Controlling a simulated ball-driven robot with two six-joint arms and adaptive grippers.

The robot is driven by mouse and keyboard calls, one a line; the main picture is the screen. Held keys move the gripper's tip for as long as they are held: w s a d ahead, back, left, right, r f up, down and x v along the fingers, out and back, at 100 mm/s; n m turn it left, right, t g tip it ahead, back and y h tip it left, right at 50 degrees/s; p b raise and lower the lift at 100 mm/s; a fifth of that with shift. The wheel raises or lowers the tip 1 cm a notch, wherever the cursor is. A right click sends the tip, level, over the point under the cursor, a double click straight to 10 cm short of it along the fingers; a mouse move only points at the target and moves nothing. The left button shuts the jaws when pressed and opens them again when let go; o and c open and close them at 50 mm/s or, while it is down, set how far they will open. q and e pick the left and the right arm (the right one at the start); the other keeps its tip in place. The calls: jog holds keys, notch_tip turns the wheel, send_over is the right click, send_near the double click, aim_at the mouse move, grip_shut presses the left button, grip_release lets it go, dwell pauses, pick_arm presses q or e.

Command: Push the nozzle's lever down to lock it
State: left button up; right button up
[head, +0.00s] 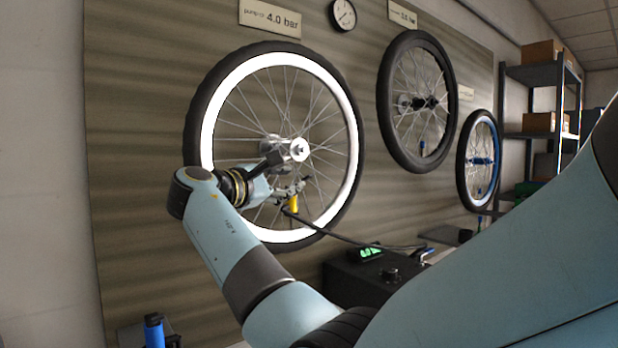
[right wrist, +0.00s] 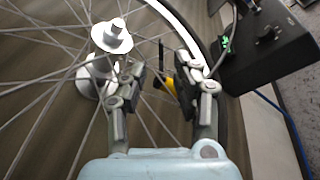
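The yellow nozzle (head: 293,204) is at the lower part of the white-walled wheel (head: 350,150), with a black hose (head: 335,234) running from it. The nozzle also shows in the right wrist view (right wrist: 169,86), partly hidden by a finger. A thin dark bar, which looks like its lever (right wrist: 161,49), sticks out beside it. My right gripper (head: 290,190) is close to the nozzle. In the right wrist view, its two fingers (right wrist: 159,72) are apart, with the bar and part of the nozzle showing between them. I cannot tell whether a finger touches the lever. My left gripper is out of view.
The wheel's hub (head: 298,149) and spokes are close to my right gripper. A dark pump box (head: 350,283) with a green display (head: 370,253) stands below right. Two more wheels (head: 417,100) (head: 478,162) hang on the board. Shelves (head: 537,75) stand behind.

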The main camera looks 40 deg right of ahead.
aim_at(305, 178)
jog(key=d, duration=0.4)
jog(key=w+d, duration=0.1)
jog(key=d, duration=0.1)
jog(key=shift+d+f, duration=0.1)
jog(key=shift+d, duration=0.1)
jog(key=shift+w+d, duration=0.15)
jog(key=shift+d, duration=0.35)
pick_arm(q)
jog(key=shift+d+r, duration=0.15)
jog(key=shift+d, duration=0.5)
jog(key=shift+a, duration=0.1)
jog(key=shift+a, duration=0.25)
pick_arm(e)
grip_shut()
